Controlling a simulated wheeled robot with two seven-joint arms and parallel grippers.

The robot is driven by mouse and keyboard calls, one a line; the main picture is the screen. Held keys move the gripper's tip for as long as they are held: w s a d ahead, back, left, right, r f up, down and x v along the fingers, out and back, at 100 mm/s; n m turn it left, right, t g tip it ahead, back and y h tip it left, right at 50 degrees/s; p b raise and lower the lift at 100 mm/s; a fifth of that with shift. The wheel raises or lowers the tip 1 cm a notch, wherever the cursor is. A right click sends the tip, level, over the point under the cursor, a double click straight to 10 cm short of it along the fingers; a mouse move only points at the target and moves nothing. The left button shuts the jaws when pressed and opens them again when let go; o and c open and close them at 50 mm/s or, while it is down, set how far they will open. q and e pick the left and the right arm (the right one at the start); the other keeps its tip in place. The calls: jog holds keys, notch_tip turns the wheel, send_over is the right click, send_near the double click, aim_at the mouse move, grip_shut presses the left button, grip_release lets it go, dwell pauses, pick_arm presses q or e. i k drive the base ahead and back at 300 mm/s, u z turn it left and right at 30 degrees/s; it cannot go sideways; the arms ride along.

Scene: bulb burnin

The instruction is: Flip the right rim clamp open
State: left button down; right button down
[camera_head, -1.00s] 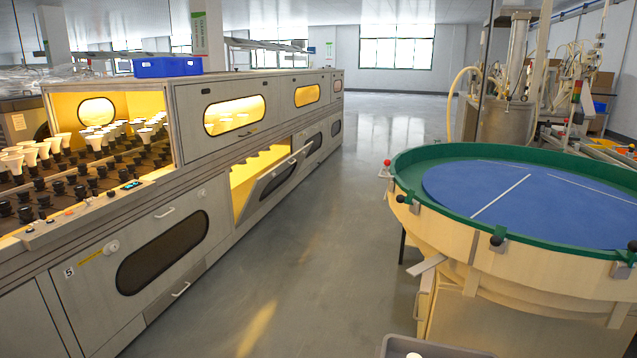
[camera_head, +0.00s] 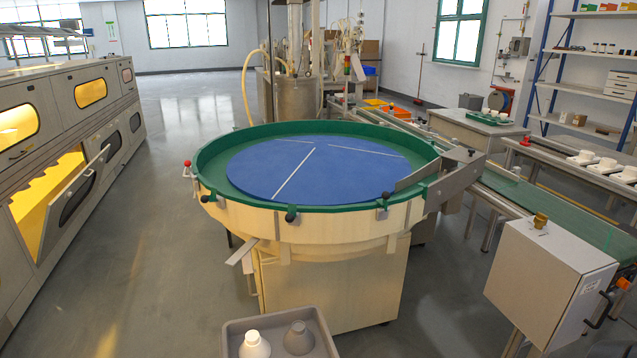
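The round table (camera_head: 222,197) has a green rim and a blue disc (camera_head: 310,168) with white lines. Small clamps with dark knobs sit on the front of its rim. One clamp (camera_head: 291,215) is at the front middle and another clamp (camera_head: 383,206) is farther right. A lever with a red knob (camera_head: 187,166) stands at the left of the rim. Whether each clamp is open or shut is too small to tell. Neither of my grippers is in view.
A grey tray (camera_head: 232,327) with a white bulb and a grey one stands at the front. A conveyor (camera_head: 540,203) and a grey box (camera_head: 545,275) lie to the right. An oven row with an open flap (camera_head: 78,192) is at left. The floor between is clear.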

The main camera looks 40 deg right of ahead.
aim_at(384, 202)
jog(key=u, duration=0.5)
jog(key=k, duration=0.1)
jog(key=z, duration=1.75)
jog(key=i, duration=0.45)
jog(key=u, duration=0.1)
